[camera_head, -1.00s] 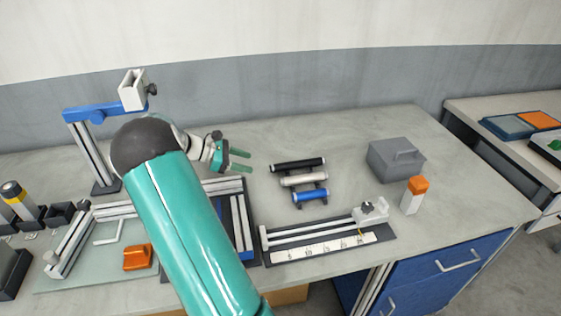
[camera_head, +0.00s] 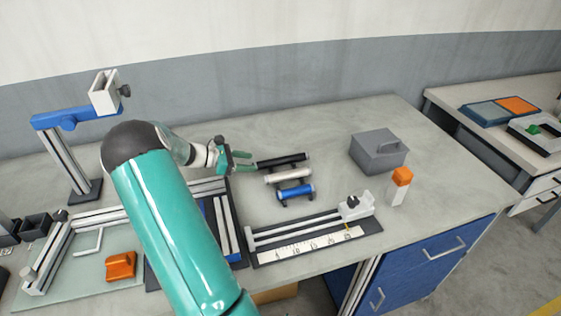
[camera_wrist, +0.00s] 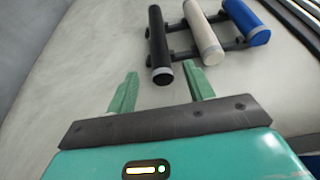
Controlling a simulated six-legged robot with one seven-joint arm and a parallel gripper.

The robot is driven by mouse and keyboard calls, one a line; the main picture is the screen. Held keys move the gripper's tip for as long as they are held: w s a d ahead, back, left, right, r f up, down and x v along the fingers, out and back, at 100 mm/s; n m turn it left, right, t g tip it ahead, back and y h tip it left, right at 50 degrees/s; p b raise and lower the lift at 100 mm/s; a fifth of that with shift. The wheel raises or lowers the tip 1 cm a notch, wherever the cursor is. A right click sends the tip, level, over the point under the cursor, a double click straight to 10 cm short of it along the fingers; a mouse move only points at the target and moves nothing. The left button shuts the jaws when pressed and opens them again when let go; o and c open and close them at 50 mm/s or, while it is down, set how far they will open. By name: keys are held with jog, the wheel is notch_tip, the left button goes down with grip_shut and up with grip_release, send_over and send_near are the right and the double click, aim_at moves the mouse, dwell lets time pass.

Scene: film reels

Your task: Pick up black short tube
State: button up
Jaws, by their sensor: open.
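The black short tube (camera_head: 281,160) lies on a small dark rack on the table, farthest back of three tubes. In the wrist view the black tube (camera_wrist: 158,48) shows its near end just beyond my fingertips. My gripper (camera_head: 244,161) is open, with its green fingers pointing at the tube's left end. In the wrist view my gripper (camera_wrist: 162,82) has its fingers apart, with the tube's end roughly in line with the gap. Nothing is between the fingers.
A white tube (camera_head: 288,176) and a blue tube (camera_head: 295,191) lie beside the black one on the rack. A grey box (camera_head: 378,155) and an orange-capped white bottle (camera_head: 399,188) stand to the right. A ruler fixture (camera_head: 310,240) lies in front. Table behind the tubes is clear.

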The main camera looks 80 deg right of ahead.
aim_at(256, 163)
jog(key=x, duration=0.5)
jog(key=shift+w, duration=0.1)
grip_shut()
